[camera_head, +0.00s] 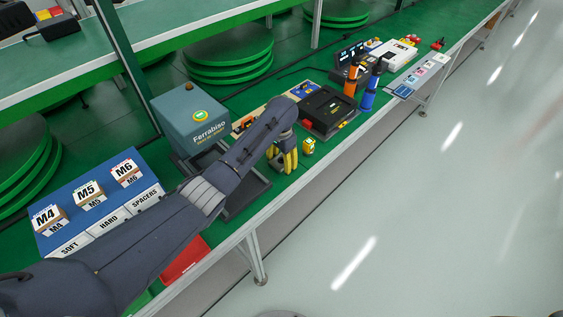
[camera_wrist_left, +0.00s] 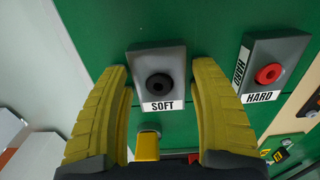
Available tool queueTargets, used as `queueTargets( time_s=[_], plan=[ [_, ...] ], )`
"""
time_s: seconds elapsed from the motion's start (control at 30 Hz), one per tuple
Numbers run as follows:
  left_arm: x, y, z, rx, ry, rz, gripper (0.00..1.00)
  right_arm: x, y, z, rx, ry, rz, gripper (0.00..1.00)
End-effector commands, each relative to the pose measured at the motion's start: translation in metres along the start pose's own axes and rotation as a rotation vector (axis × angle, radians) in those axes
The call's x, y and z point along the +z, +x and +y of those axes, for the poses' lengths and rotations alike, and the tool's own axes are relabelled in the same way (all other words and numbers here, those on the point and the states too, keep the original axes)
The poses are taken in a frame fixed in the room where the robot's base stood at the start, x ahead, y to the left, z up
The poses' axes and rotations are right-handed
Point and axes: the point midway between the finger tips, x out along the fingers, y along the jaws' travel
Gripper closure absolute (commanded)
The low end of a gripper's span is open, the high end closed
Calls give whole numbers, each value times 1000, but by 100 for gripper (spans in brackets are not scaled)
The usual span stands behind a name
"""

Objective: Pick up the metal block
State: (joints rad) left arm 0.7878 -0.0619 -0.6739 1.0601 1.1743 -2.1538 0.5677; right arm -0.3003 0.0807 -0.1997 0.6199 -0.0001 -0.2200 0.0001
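No thing is clearly marked as the metal block. In the left wrist view a grey block (camera_wrist_left: 158,66) with a round black knob and a SOFT label lies on the green table between my left gripper's fingertips. A second grey block (camera_wrist_left: 277,62) with a red knob and a HARD label lies to its right. My left gripper (camera_wrist_left: 160,75) has yellow fingers spread apart, with green gaps beside the SOFT block. In the head view the left gripper (camera_head: 285,162) points down over the table's front part. The arm hides much there. My right gripper is not in view.
A small yellow piece (camera_head: 308,146) stands right of the gripper, near the table's front edge. A black case (camera_head: 327,109) is behind it, with orange (camera_head: 352,80) and blue (camera_head: 370,93) tools to the right. A blue-grey Ferrabiso box (camera_head: 188,118) and dark tray (camera_head: 250,190) are leftward.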

Motion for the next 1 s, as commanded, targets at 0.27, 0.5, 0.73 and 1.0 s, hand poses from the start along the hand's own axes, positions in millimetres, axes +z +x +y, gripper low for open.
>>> queueTargets(
  time_s=[0.27,0.5,0.73,1.0],
  plan=[
    [0,0,0,0,0,0,72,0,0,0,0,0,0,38],
    [0,-1,0,0,0,1,87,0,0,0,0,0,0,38],
    [0,-3,0,0,0,1,88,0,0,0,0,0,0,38],
    [-1,-27,0,0,1,4,88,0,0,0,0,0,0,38]
  ],
)
